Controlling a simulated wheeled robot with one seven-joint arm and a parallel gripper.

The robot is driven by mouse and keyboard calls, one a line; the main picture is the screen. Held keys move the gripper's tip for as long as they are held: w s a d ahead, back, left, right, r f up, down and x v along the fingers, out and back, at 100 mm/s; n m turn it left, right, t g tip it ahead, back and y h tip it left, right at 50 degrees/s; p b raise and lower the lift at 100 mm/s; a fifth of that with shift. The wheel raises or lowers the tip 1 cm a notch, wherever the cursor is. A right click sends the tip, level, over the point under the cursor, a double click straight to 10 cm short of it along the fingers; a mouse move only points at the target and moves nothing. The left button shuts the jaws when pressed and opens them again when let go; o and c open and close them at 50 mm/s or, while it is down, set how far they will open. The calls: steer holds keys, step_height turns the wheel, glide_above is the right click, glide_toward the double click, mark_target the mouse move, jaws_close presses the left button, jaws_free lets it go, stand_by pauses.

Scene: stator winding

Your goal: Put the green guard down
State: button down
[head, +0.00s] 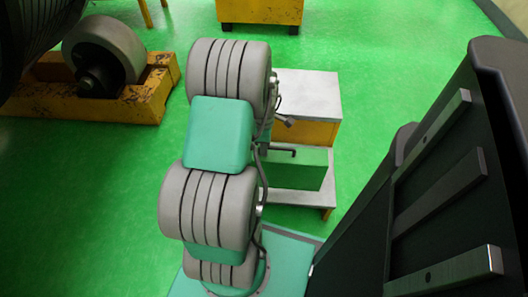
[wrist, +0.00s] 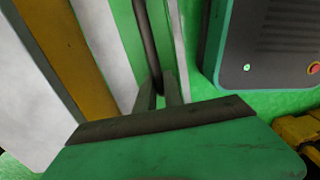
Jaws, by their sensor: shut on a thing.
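The green guard (head: 297,170) is an upright flat panel with a dark handle along its top, over the lower step of a white and yellow stand in the head view. In the wrist view I look down on the guard (wrist: 122,45) as a narrow green strip beside its dark handle (wrist: 146,40). My gripper (wrist: 160,88) is shut on the handle. In the head view my arm hides the fingers. The guard's lower edge lies close to the step; I cannot tell whether it touches.
The stand has a higher pale top (head: 308,92) behind the guard and a lower pale step (head: 300,200) around it. A yellow frame (head: 130,100) with a grey wheel (head: 105,50) stands at the left. A yellow block (head: 260,11) is at the back.

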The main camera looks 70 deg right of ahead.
steer(key=shift+f, duration=0.8)
steer(key=c, duration=1.5)
jaws_free()
steer(key=shift+a+f, duration=0.1)
steer(key=shift+o, duration=0.2)
